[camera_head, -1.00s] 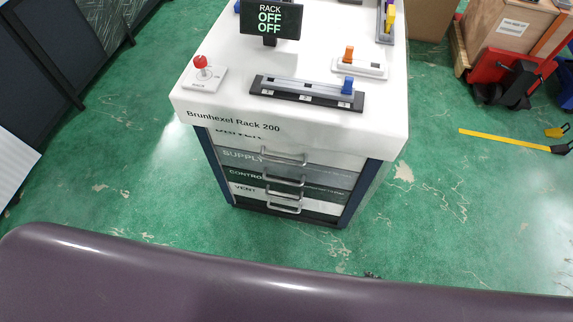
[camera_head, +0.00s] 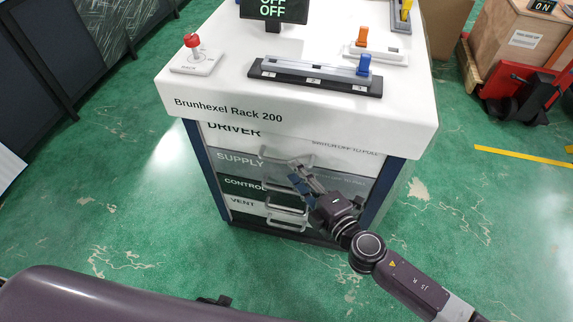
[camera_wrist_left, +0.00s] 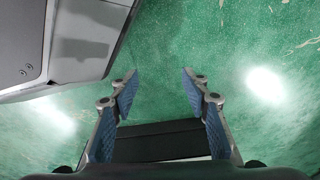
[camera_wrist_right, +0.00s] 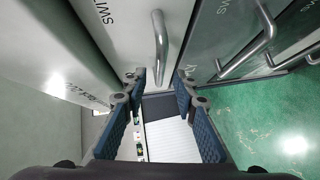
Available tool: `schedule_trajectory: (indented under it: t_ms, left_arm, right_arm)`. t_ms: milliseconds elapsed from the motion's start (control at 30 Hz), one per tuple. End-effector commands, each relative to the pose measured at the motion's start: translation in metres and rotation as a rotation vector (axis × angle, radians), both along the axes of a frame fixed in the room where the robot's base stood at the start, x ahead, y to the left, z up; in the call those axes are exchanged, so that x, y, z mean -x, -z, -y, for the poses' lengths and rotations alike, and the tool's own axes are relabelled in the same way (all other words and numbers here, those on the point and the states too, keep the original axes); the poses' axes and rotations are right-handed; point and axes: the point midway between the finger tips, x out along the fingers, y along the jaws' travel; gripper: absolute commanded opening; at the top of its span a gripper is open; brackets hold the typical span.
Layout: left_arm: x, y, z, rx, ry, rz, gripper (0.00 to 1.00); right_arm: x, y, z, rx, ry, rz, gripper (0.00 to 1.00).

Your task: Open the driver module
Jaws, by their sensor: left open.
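The driver module (camera_head: 300,137) is the white top drawer of the rack, marked DRIVER, and looks flush with the front. Its metal bar handle (camera_wrist_right: 158,40) shows in the right wrist view. My right gripper (camera_head: 303,178) is at the rack front, just below the driver panel. In the right wrist view it is open (camera_wrist_right: 159,77), with the handle's lower end between or just beyond the fingertips; contact cannot be told. My left gripper (camera_wrist_left: 160,78) is open and empty over the green floor, outside the head view.
Below are the supply (camera_head: 235,160), control (camera_head: 240,184) and vent (camera_head: 243,204) drawers with similar handles. The rack top (camera_head: 215,85) overhangs them and carries a red-knobbed lever (camera_head: 192,47), a blue-handled slider (camera_head: 363,66), an orange-handled switch (camera_head: 361,38) and a display (camera_head: 274,8) reading OFF.

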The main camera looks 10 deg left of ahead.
Motion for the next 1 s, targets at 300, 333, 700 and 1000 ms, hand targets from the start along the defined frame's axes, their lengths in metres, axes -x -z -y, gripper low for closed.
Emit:
schedule_trajectory:
  t_ms: [300, 333, 700, 1000]
  left_arm:
    - [-0.007, -0.007, 0.001, 0.000, -0.001, 0.006, 0.43]
    - [-0.008, -0.007, 0.001, 0.000, -0.001, 0.006, 0.43]
    - [-0.010, -0.010, 0.002, 0.001, -0.001, 0.010, 0.43]
    - [-0.009, -0.010, 0.001, 0.001, -0.001, 0.009, 0.43]
  right_arm:
    - [-0.035, 0.007, -0.030, -0.002, 0.002, -0.002, 0.27]
    - [-0.036, 0.007, -0.031, -0.002, 0.003, -0.001, 0.27]
    - [-0.040, 0.008, -0.034, -0.001, 0.003, -0.003, 0.23]
    - [-0.039, 0.008, -0.033, -0.002, 0.003, -0.003, 0.00]
